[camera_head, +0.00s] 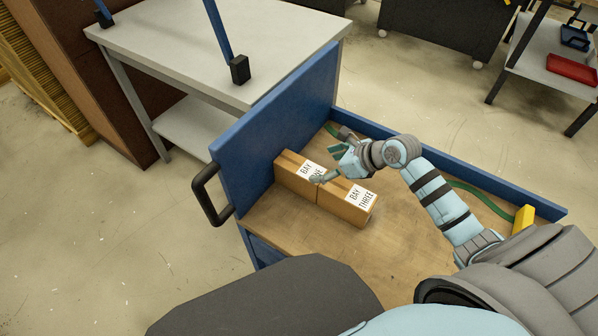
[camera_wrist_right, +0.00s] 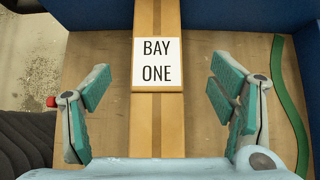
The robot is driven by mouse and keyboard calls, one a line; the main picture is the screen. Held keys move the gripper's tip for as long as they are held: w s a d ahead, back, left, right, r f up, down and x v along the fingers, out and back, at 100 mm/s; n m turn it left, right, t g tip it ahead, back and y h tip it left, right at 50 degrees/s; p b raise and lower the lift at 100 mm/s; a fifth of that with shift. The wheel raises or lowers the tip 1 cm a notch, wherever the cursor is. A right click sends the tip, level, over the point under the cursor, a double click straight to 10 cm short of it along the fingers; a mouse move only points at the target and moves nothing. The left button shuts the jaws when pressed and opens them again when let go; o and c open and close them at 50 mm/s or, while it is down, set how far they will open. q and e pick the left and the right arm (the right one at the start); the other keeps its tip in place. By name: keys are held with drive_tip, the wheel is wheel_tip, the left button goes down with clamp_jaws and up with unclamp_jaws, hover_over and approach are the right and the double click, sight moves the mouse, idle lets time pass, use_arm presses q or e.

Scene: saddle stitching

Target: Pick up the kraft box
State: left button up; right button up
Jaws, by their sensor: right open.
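Two brown kraft boxes lie end to end in a blue-walled cart tray. One kraft box (camera_head: 290,168) has a white label reading BAY ONE, partly covered by my gripper in the head view. The other kraft box (camera_head: 336,208), nearer the camera, is labelled BAY THREE. My right gripper (camera_head: 335,167) is open above the boxes, close to the BAY ONE label. In the right wrist view, the BAY ONE box (camera_wrist_right: 143,16) lies centred between the spread fingers of my right gripper (camera_wrist_right: 158,90), with gaps on both sides. My left gripper is not in view.
The tray has a wooden floor (camera_head: 405,245), a tall blue end panel (camera_head: 290,110) with a black handle (camera_head: 207,195), and a low blue side wall. A green strap (camera_head: 480,196) and a yellow block (camera_head: 523,218) lie along that wall. A grey table (camera_head: 180,40) stands beyond.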

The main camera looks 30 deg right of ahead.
sight(301, 171)
drive_tip(key=b+x, duration=0.3)
drive_tip(key=x, duration=0.7)
drive_tip(key=shift+a+f, duration=0.2)
drive_tip(key=shift+a, duration=0.05)
drive_tip(key=shift+w+a+f, duration=0.2)
drive_tip(key=shift+r, duration=0.1)
drive_tip(key=c, duration=1.8)
